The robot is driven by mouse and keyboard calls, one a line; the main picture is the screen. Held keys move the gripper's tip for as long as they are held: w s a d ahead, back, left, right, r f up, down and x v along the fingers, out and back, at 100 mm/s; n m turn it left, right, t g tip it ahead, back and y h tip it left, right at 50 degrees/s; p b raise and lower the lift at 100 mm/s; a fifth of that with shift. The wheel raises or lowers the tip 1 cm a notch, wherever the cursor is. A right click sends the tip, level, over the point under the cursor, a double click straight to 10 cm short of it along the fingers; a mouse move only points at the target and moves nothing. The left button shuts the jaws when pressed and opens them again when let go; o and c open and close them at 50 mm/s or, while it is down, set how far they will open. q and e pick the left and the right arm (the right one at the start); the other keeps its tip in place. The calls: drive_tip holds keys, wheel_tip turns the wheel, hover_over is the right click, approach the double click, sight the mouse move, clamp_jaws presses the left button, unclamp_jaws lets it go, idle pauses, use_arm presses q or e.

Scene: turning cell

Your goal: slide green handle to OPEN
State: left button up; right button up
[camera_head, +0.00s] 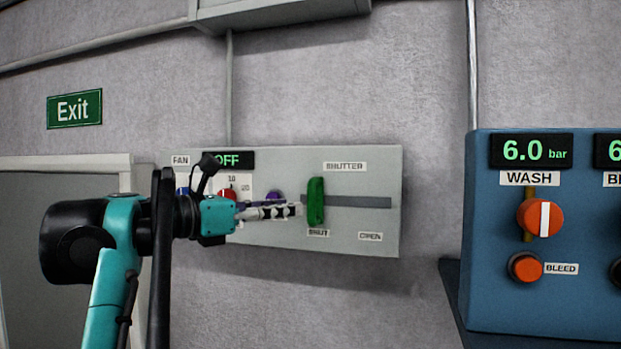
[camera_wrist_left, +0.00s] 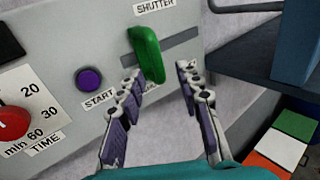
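The green handle (camera_head: 316,201) stands upright at the left end of the dark shutter slot (camera_head: 362,202), above the SHUT label (camera_head: 318,233). The OPEN label (camera_head: 370,236) is at the right end of the slot. My left gripper (camera_head: 297,210) is just left of the handle in the head view. In the left wrist view, the left gripper (camera_wrist_left: 160,82) is open, its fingertips apart below and around the line of the green handle (camera_wrist_left: 147,54). I cannot tell whether a finger touches it. My right gripper is not in view.
The grey panel (camera_head: 275,160) also carries a red dial (camera_wrist_left: 12,122) and a purple START button (camera_wrist_left: 88,79). A blue panel (camera_head: 485,230) with an orange WASH knob (camera_head: 540,218) stands out at the right. Bare wall lies below the grey panel.

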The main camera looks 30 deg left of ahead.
sight(308, 198)
use_arm(q)
drive_tip(key=x, duration=0.2)
drive_tip(key=r+p+x, duration=0.1)
drive_tip(key=x, duration=0.4)
drive_tip(key=shift+w+a+r, duration=0.15)
drive_tip(key=shift+w+a, duration=0.05)
drive_tip(key=shift+w, duration=0.2)
clamp_jaws()
